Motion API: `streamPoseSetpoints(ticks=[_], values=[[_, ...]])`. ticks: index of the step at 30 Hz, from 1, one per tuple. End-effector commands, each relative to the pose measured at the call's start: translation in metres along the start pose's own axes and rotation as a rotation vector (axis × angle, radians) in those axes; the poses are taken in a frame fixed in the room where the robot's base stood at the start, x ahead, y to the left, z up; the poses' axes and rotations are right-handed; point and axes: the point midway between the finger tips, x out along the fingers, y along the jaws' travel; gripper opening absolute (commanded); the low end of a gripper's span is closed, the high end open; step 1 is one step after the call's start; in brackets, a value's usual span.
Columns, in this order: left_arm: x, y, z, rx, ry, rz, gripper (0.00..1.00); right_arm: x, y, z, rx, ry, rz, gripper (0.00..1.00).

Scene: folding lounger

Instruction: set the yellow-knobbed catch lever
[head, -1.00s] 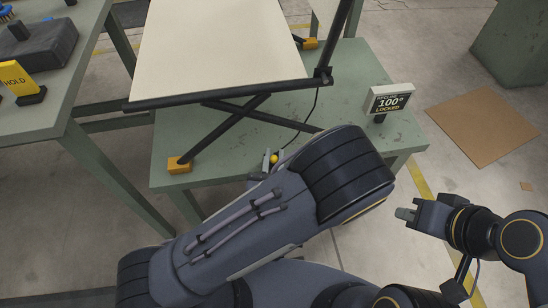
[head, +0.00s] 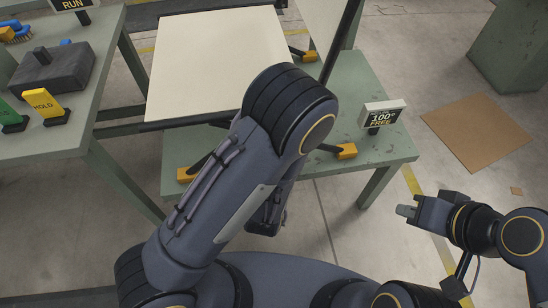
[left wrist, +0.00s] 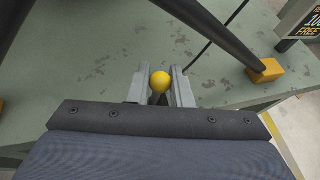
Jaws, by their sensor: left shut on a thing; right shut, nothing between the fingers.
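The yellow knob of the catch lever (left wrist: 160,81) shows between the two grey fingers of my left gripper (left wrist: 161,88) in the left wrist view. The fingers are shut on the lever at the knob. In the head view my left arm hides the lever. The lounger has a cream panel (head: 215,60) on a dark frame and stands on a green table (head: 375,150). A small display (head: 383,113) on this table reads 100° and FREE. My right gripper (head: 406,211) is shut and empty, off to the right, away from the table.
A green bench (head: 60,148) at the left holds a dark block (head: 52,68), a yellow HOLD sign (head: 44,104) and a RUN sign (head: 72,4). Orange feet, one (head: 346,151) near the display, support the frame. A cardboard sheet (head: 475,130) lies on the floor at right.

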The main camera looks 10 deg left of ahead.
Motion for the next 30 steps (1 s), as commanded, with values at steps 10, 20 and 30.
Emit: streamPoseSetpoints(ticks=[10, 20, 30], values=[[0.010, 0.003, 0.007, -0.049, 0.166, -0.012, 0.00, -0.021, -0.010, -0.011, 0.000, 0.000, 0.000, 0.00], [0.013, 0.004, 0.006, -0.056, 0.208, -0.016, 0.00, -0.023, -0.011, -0.012, 0.000, 0.000, 0.000, 0.00], [0.013, 0.004, 0.006, -0.057, 0.207, -0.016, 0.28, -0.023, -0.011, -0.012, 0.000, 0.000, 0.000, 0.00]])
